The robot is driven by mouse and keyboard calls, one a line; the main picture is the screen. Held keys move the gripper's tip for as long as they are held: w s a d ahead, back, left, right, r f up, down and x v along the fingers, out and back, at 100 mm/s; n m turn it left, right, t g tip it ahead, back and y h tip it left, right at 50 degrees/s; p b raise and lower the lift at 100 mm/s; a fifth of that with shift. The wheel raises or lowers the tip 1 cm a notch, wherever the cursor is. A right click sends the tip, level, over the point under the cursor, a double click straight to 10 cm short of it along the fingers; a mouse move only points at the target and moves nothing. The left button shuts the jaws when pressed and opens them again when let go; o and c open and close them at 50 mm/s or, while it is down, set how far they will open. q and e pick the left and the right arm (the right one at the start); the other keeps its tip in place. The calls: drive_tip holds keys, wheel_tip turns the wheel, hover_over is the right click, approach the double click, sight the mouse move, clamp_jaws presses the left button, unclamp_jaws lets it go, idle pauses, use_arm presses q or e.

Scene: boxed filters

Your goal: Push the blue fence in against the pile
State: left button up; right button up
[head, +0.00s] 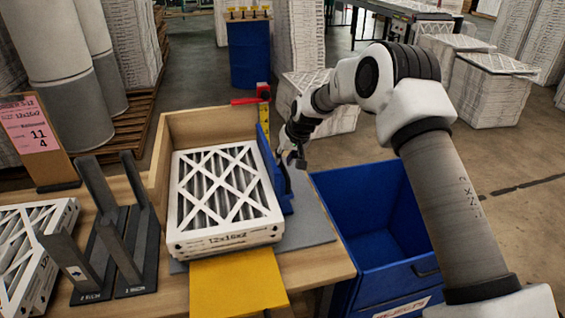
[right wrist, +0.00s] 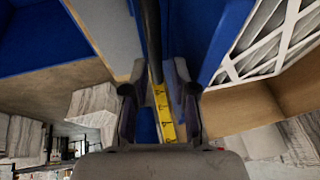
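The blue fence (head: 268,160) stands upright along the right side of the pile of white-framed filters (head: 225,195). The pile's top filter has a criss-cross grid and sits close to the fence; any narrow gap is hard to judge. My right gripper (head: 291,162) is low at the fence's outer side, partly hidden by its own wrist. In the right wrist view its fingers (right wrist: 159,90) are apart, with a dark bar and the blue fence (right wrist: 205,35) just beyond them. Contact with the fence cannot be told. My left gripper is not in view.
A wooden surround (head: 205,122) backs the pile. A yellow plate (head: 240,285) lies in front. A blue bin (head: 375,215) stands right of the bench. Grey upright racks (head: 118,250) and another filter (head: 35,235) are at left. A yellow scale (right wrist: 164,112) shows between the fingers.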

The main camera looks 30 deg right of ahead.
drive_tip(key=v, duration=0.9)
drive_tip(key=shift+s+r, duration=0.25)
drive_tip(key=shift+r, duration=0.05)
